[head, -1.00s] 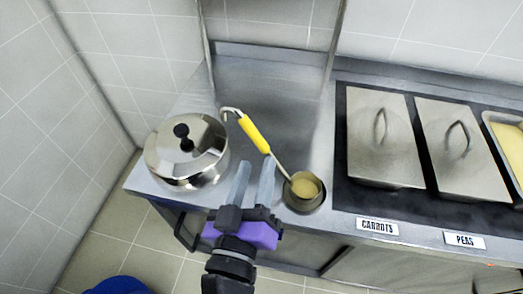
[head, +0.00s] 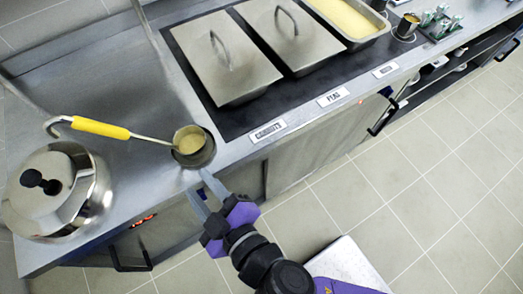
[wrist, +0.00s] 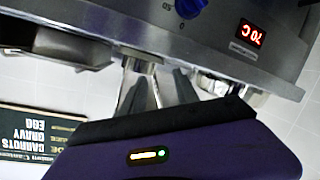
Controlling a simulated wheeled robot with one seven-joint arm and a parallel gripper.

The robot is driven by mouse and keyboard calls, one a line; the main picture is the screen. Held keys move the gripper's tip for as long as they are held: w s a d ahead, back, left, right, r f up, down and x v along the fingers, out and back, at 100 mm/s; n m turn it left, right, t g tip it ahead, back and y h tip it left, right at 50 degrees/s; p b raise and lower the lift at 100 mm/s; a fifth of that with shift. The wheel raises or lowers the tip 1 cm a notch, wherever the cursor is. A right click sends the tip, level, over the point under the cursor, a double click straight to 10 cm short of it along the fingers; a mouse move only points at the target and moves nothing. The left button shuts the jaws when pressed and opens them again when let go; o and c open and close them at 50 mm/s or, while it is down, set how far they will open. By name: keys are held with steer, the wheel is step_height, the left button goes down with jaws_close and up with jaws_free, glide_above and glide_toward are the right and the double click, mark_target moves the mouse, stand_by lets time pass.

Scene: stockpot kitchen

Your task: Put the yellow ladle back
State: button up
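The yellow ladle (head: 100,127) has a yellow handle and a hooked metal end. Its bowl rests in a small dark round holder (head: 204,154) at the counter's front edge, and the handle slants off to the left over the steel top. My gripper (head: 198,183) is in front of the holder, near the counter edge, with its fingers apart and nothing between them. In the wrist view my gripper (wrist: 157,82) shows two grey fingers spread apart. The ladle cannot be made out in the wrist view.
A lidded steel pot (head: 58,190) stands left of the ladle.

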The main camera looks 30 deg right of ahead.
steer(key=s+d+f+g, duration=0.1)
steer(key=s+d+f, duration=0.3)
steer(key=s+d, duration=0.1)
steer(key=s+d+r+m+h, duration=0.1)
steer(key=s+d+r+m, duration=0.2)
steer(key=s+d, duration=0.4)
steer(key=s+d+r+m+t, duration=0.1)
steer(key=s+d+r+m, duration=0.2)
steer(key=s+d, duration=0.3)
steer(key=shift+s+d+r+m+h, duration=0.15)
steer(key=shift+s+d+m+h, duration=0.25)
steer(key=shift+s+m, duration=0.35)
